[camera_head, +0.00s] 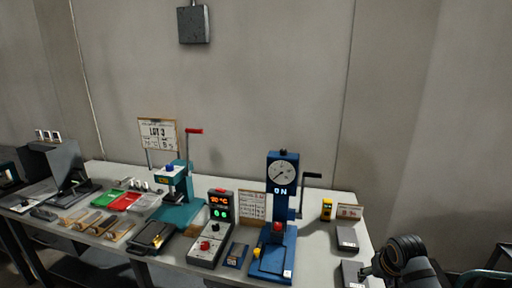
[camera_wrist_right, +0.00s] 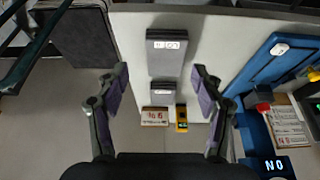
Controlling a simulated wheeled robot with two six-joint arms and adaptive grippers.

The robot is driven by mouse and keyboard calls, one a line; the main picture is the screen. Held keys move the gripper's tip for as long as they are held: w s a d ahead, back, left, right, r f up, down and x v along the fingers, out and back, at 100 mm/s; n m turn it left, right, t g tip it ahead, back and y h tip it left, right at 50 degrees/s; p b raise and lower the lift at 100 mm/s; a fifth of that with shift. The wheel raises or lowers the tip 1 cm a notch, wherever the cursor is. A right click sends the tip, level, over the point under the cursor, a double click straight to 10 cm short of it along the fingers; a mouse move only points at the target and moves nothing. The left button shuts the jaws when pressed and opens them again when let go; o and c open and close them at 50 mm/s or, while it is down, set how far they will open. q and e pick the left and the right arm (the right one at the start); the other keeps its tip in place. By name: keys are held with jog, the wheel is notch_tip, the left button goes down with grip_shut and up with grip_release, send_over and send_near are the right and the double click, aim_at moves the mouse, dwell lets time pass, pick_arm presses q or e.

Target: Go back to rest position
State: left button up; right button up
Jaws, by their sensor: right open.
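My right gripper (camera_head: 368,271) is at the lower right of the head view, beside the right end of the table (camera_head: 325,247). In the right wrist view my right gripper (camera_wrist_right: 161,72) has its two fingers wide apart, with nothing held between them. Two grey boxes (camera_head: 347,238) (camera_head: 352,272) lie on the table close to it. In the wrist view the grey boxes (camera_wrist_right: 166,58) (camera_wrist_right: 162,93) show in the gap between the fingers, beyond the tips. My left gripper is not in view.
A blue gauge press (camera_head: 282,205) with a crank stands left of the boxes. A yellow device (camera_head: 326,209) and a small sign (camera_head: 349,211) are behind them. A control box (camera_head: 213,230), teal press (camera_head: 178,200) and trays (camera_head: 125,200) stand farther left. Floor shows right of the table.

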jog(key=s+f, duration=0.4)
jog(key=f, duration=0.6)
jog(key=s+f+g, duration=0.1)
jog(key=s+f, duration=0.3)
jog(key=f, duration=0.7)
jog(key=s+f, duration=0.4)
jog(key=f, duration=0.6)
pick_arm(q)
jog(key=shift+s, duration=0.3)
pick_arm(e)
jog(key=s+a+f+n, duration=0.1)
jog(key=s+a+f, duration=0.1)
jog(key=s+f, duration=0.4)
jog(key=s+a+f+n+g, duration=0.1)
jog(key=s+a+f, duration=0.2)
jog(key=s, duration=1.3)
jog(key=s+a+f+n+g, duration=0.1)
jog(key=s+a+f, duration=0.2)
jog(key=s+f, duration=0.6)
jog(key=shift+s+f, duration=0.3)
jog(key=shift+s, duration=0.95)
